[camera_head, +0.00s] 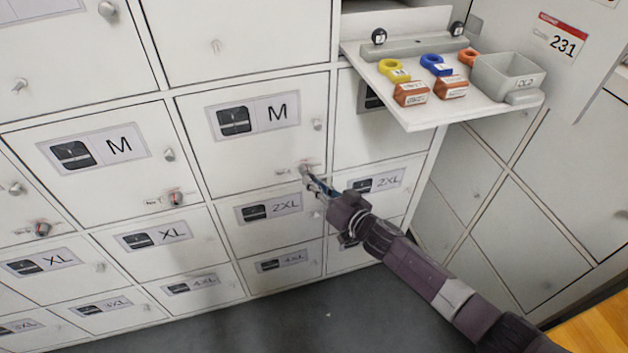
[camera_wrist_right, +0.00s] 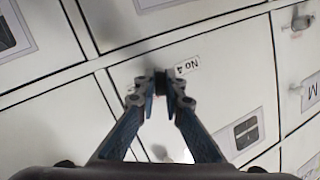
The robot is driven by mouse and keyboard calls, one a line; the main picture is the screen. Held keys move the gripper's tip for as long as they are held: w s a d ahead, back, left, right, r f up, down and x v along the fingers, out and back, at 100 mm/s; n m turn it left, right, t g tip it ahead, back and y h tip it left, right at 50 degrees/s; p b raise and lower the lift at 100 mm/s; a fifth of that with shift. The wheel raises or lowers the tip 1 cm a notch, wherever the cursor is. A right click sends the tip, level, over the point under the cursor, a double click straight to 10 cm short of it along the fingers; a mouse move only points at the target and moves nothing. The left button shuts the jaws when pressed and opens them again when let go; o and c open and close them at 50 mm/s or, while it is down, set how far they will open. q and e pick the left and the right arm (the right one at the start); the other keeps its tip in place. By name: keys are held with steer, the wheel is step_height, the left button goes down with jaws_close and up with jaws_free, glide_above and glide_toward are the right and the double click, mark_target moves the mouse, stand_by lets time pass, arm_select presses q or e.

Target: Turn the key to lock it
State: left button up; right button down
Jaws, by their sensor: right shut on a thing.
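My right gripper (camera_head: 312,180) reaches in from the lower right to the lock at the lower right corner of a white locker door (camera_head: 250,150) marked M. In the wrist view the right gripper's (camera_wrist_right: 161,98) fingertips are closed around a small dark piece, the key (camera_wrist_right: 160,80), at the lock. The fingers hide most of the key and the keyhole, so its turn angle cannot be read. A small "No 4" label (camera_wrist_right: 187,67) sits beside it. The locker door looks flush with its neighbours. My left gripper is not in view.
Above right, a white shelf (camera_head: 425,112) juts out with yellow (camera_head: 394,72) and blue (camera_head: 436,65) rings, red-brown blocks (camera_head: 411,94) and a grey bin (camera_head: 505,76). Neighbouring lockers have protruding knobs (camera_head: 169,155) and locks (camera_head: 176,198). The floor (camera_head: 300,325) below is clear.

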steer(key=shift+w+a+r+n+p, duration=0.2)
steer(key=shift+r+n+p, duration=0.2)
steer(key=shift+r, duration=0.15)
steer(key=shift+a, duration=0.15)
stand_by(1.0)
steer(key=shift+f, duration=0.1)
steer(key=c, duration=2)
jaws_free()
steer(key=shift+w+a+f, duration=0.1)
steer(key=shift+a+f, duration=0.05)
steer(key=shift+o, duration=0.2)
steer(key=shift+f, duration=0.2)
steer(key=o, duration=0.4)
steer(key=shift+f, duration=0.1)
steer(key=shift+d, duration=0.25)
